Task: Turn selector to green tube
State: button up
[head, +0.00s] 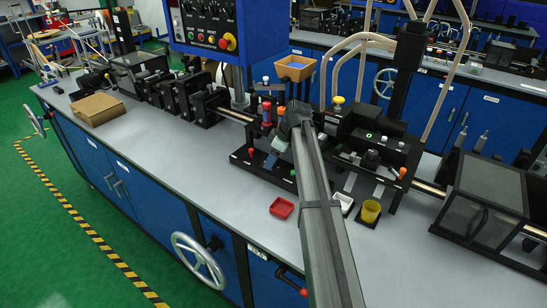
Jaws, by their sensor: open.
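My gripper (287,135) is at the far end of the grey arm, over the black fixture in the middle of the bench. Its jaws are small and dark against the fixture, and the arm hides part of what lies below. A red and blue upright cylinder (266,113) stands just left of it. A black block (372,134) to the right bears small green marks. I cannot make out for sure which part is the selector or the green tube, nor any contact with the gripper.
A cardboard box (97,108) lies at left. The blue control panel (213,25) overhangs behind. The grey bench top (190,165) is clear at front left.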

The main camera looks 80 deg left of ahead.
jog(key=shift+m, duration=0.3)
